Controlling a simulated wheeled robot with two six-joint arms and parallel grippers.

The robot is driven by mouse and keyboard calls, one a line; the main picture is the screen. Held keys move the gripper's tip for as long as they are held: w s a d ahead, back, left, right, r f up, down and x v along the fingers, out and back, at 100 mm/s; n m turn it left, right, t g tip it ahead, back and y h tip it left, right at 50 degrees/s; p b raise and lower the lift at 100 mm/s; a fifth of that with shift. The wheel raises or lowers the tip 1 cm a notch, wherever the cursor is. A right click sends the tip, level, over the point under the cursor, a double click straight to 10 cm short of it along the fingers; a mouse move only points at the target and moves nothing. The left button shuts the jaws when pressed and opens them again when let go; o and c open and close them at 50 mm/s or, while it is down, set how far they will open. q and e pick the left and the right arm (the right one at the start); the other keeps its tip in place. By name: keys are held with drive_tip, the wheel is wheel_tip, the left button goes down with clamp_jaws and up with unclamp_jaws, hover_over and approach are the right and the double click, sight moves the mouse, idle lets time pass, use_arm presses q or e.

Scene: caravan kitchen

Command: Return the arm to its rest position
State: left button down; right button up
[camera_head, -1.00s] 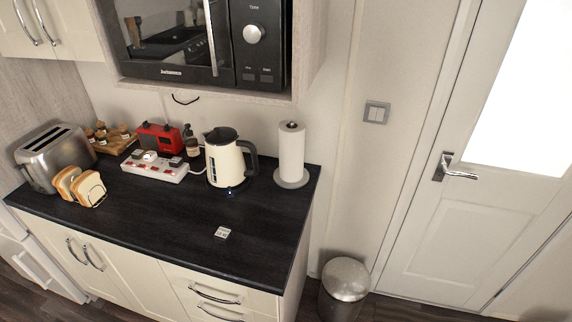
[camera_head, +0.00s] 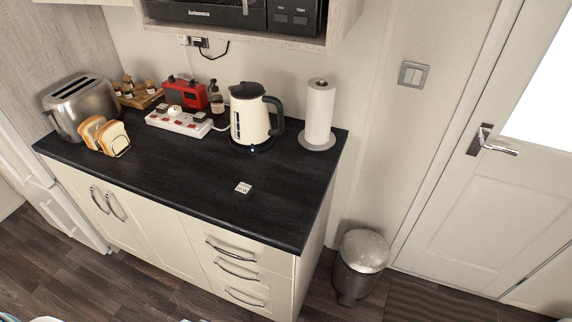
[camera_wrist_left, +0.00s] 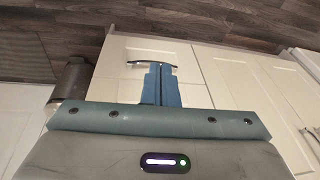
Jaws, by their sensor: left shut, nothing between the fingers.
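My left gripper (camera_wrist_left: 161,86) shows in the left wrist view, its two blue fingers together and empty. Behind the fingers are a cream cabinet front (camera_wrist_left: 205,68) and a curved drawer handle (camera_wrist_left: 152,64). The gripper looks apart from them, though the exact gap cannot be told. In the head view neither gripper shows; only small pale bits, perhaps parts of my arms, appear at the bottom left edge. My right gripper is in neither view.
The dark worktop (camera_head: 190,180) carries a toaster (camera_head: 82,105), toast rack (camera_head: 104,136), power strip (camera_head: 178,122), red radio (camera_head: 186,93), kettle (camera_head: 250,115), paper towel roll (camera_head: 319,112) and small white tile (camera_head: 243,188). A bin (camera_head: 361,262) stands by the door (camera_head: 450,190). Wood floor (camera_head: 110,283) lies in front.

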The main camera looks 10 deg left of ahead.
use_arm(q)
drive_tip(key=s+a+f+b, duration=0.15)
drive_tip(key=s+f, duration=0.25)
drive_tip(key=f, duration=0.7)
drive_tip(key=s+f+b, duration=0.3)
drive_tip(key=s+f, duration=0.2)
drive_tip(key=f, duration=0.6)
drive_tip(key=s+f+g+b, duration=0.1)
drive_tip(key=s+f+b, duration=0.2)
drive_tip(key=s+f, duration=0.8)
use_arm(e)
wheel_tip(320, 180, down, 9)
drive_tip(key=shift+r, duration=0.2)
